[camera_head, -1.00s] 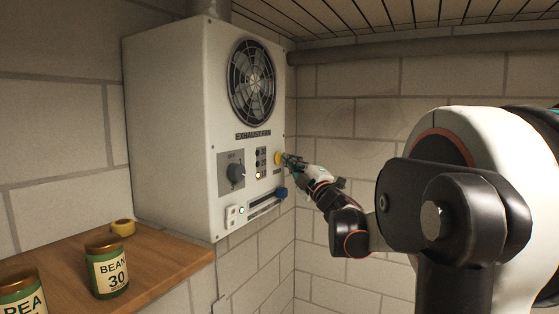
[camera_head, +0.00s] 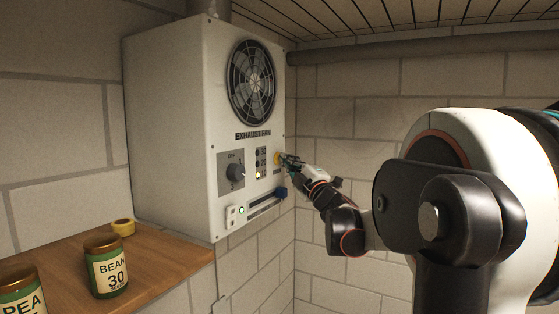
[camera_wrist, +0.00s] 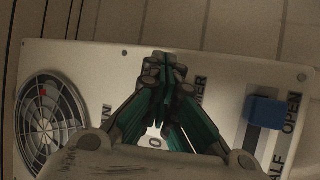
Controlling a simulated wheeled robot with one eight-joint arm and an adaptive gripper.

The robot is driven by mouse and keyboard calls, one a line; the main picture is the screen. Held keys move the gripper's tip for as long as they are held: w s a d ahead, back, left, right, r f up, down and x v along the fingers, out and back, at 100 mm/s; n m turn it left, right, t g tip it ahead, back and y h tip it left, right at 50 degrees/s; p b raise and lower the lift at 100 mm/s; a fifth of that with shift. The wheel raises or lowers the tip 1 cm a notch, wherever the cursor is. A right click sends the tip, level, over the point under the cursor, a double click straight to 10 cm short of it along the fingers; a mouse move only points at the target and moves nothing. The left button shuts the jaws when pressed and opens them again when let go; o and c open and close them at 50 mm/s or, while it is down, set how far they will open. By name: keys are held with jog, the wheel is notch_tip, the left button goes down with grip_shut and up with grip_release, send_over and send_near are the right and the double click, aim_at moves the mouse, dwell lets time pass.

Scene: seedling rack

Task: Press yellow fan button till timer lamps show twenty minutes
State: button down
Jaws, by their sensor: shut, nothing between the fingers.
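The white exhaust fan box (camera_head: 165,120) is on the wall, with the yellow button (camera_head: 277,158) on the right of its front. My gripper (camera_head: 283,159) is shut and empty, its tips at the button, covering part of it; they appear to touch it. In the wrist view my gripper's shut fingertips (camera_wrist: 161,64) are against the panel and hide the button. A column of small timer lamps (camera_head: 257,164) stands left of the button. The lowest lamp looks bright and the ones above dark, though they are small.
A dark knob (camera_head: 235,172) is left of the lamps. A blue slider (camera_head: 281,192) sits below the button, and a green light (camera_head: 241,210) glows lower left. A wooden shelf (camera_head: 170,262) holds cans (camera_head: 107,265) and a yellow tape roll (camera_head: 123,227).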

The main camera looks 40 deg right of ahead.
jog(key=shift+s+d, duration=0.1)
jog(key=shift+s, duration=0.05)
jog(key=shift+s+d, duration=0.2)
jog(key=shift+s, duration=0.45)
jog(key=s, duration=0.1)
jog(key=s+d, duration=0.1)
jog(key=s, duration=0.1)
jog(key=s+d, duration=0.1)
jog(key=shift+s, duration=0.3)
dwell(0.3)
dwell(0.9)
